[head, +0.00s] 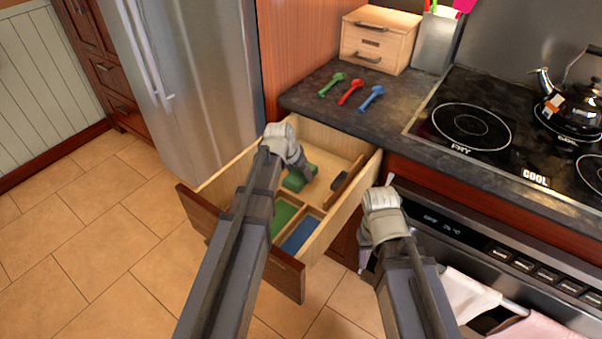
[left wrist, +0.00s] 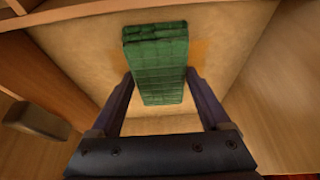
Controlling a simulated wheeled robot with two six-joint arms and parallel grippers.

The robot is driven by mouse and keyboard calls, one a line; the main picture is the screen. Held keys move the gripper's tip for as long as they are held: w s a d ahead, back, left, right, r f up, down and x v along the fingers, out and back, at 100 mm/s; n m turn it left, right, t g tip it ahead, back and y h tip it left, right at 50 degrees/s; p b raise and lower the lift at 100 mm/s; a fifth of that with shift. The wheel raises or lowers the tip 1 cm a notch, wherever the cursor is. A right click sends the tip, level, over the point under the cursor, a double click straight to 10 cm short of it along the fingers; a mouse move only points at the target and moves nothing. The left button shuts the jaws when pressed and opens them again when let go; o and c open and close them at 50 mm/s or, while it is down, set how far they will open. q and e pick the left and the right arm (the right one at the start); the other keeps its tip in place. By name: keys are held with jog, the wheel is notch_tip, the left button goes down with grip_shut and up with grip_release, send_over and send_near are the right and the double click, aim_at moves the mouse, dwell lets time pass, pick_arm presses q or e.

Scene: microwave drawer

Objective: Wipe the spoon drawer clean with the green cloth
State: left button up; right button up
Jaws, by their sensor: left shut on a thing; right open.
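The wooden drawer (head: 330,160) stands pulled out below the counter. My left gripper (head: 303,172) is inside its large rear section, shut on the folded green cloth (head: 292,182). In the left wrist view the green cloth (left wrist: 158,65) lies between the two fingers, low over the drawer floor. A yellowish-brown patch (left wrist: 200,52) shows on the floor beside and partly under the cloth. My right gripper (head: 367,260) is open and empty, outside the drawer to its right, by the oven front.
Green (head: 332,84), red (head: 351,92) and blue (head: 371,98) spoons lie on the counter (head: 320,105). A dark brown wooden piece (head: 346,178) is at the drawer's right side. Front compartments have green (head: 283,217) and blue (head: 298,235) floors. The fridge (head: 195,80) stands left.

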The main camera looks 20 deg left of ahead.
pick_arm(q)
jog(key=shift+w+a, duration=0.2)
jog(key=shift+a, duration=0.35)
jog(key=shift+w+a, duration=0.2)
jog(key=shift+a, duration=0.3)
jog(key=shift+a, duration=0.1)
jog(key=shift+w+a+f, duration=0.1)
jog(key=shift+w+a, duration=0.1)
jog(key=shift+a, duration=0.25)
jog(key=shift+w+a, duration=0.15)
jog(key=shift+a, duration=0.3)
jog(key=shift+s+d, duration=0.1)
jog(key=shift+d, duration=0.05)
jog(key=shift+s+d, duration=0.35)
jog(key=shift+d, duration=0.55)
jog(key=shift+d, duration=0.1)
jog(key=shift+s+d+r, duration=0.1)
jog(key=shift+s+d, duration=0.05)
jog(key=shift+d, duration=0.35)
jog(key=shift+s+d+r, duration=0.1)
jog(key=shift+s+d, duration=0.05)
jog(key=shift+d, duration=0.3)
